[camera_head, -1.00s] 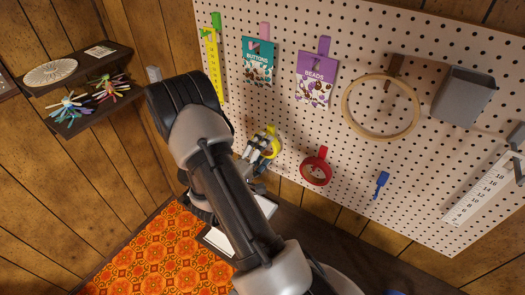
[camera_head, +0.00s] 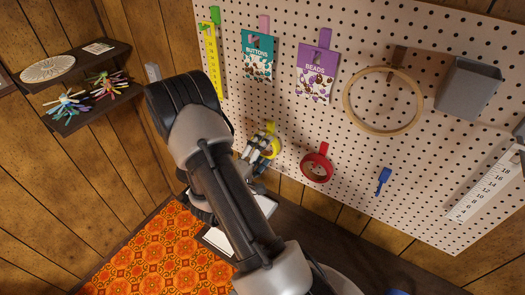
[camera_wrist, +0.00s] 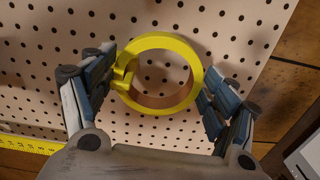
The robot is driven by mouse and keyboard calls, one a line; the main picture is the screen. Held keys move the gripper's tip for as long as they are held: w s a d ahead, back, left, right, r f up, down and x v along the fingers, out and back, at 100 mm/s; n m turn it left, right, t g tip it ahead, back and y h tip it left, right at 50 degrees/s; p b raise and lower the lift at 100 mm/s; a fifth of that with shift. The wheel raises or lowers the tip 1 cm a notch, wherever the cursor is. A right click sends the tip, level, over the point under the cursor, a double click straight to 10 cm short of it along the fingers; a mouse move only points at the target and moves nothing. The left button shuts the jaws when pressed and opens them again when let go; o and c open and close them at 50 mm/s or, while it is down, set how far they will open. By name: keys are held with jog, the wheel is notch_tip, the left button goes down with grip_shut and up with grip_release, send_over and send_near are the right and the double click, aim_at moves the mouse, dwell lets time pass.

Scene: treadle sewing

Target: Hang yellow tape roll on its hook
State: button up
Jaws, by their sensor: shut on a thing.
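The yellow tape roll (camera_wrist: 188,58), a ring with a brown inner core, is held up close to the pegboard between the fingers of my gripper (camera_wrist: 160,90). The fingers are shut on it from both sides. The yellow hook (camera_wrist: 122,76) overlaps the roll's left rim in the wrist view. I cannot tell whether it passes through the ring.
On the pegboard (camera_head: 300,115), a red tape roll (camera_head: 315,168) hangs close to the right of my gripper. A blue item (camera_head: 383,181), a wooden hoop (camera_head: 349,121), bead and button packets and a yellow ruler (camera_head: 212,70) also hang there. A dark shelf (camera_head: 90,105) stands left.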

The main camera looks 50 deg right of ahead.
jog(key=o, duration=1.1)
jog(key=shift+c, duration=0.2)
jog(key=shift+a, duration=0.1)
jog(key=s+a, duration=0.1)
jog(key=a, duration=1)
jog(key=shift+a, duration=0.4)
